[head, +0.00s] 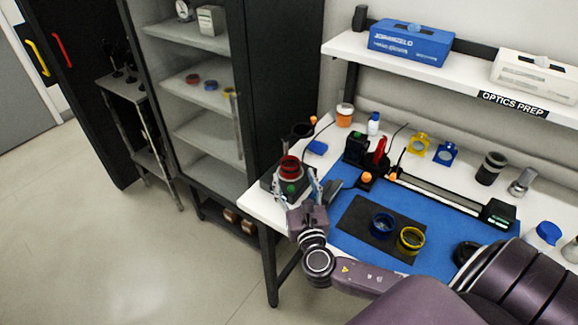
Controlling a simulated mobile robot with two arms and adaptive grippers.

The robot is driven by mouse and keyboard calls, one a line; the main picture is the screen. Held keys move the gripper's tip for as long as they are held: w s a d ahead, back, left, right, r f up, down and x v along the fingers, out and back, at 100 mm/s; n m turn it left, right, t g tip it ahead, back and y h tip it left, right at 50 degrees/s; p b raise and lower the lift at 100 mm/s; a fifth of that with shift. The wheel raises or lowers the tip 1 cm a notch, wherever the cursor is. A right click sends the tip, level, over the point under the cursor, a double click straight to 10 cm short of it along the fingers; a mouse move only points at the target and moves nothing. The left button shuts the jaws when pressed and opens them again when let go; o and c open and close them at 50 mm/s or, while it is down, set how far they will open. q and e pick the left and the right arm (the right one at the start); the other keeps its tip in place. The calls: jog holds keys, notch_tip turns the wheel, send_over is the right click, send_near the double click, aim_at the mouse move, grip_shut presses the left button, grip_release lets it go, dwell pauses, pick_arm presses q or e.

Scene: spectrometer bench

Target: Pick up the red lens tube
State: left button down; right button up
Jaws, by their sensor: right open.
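A red lens tube (290,167) stands upright on a dark square device (270,184) with a green spot on its front, at the left end of the bench. My right gripper (298,186) is open, with one finger to each side in front of the device and the tube showing just beyond, nearer the left finger. Whether a finger touches the tube or device cannot be told. My left gripper is not in view.
A blue mat (345,197) carries a black pad (352,214) with blue (382,224) and yellow (410,239) rings. A rail (440,192) and a black instrument with a red upright part (380,152) stand behind. A shelf (450,75) overhangs the bench. Open floor lies left.

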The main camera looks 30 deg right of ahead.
aim_at(292, 169)
jog(key=shift+w+d+r+p, duration=0.2)
jog(key=shift+w, duration=0.25)
jog(key=shift+w+d+r+p, duration=0.15)
jog(key=shift+w+d+p, duration=0.05)
jog(key=shift+w, duration=0.25)
jog(key=p+x, duration=0.1)
jog(key=x, duration=0.2)
jog(key=shift+w+d+r, duration=0.15)
jog(key=shift+w, duration=0.1)
jog(key=shift+w+d, duration=0.1)
jog(key=shift+w, duration=0.3)
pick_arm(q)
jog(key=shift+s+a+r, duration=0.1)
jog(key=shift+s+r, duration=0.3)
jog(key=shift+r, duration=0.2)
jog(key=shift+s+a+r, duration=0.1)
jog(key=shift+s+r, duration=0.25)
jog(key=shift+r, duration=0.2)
pick_arm(e)
jog(key=c, duration=1.3)
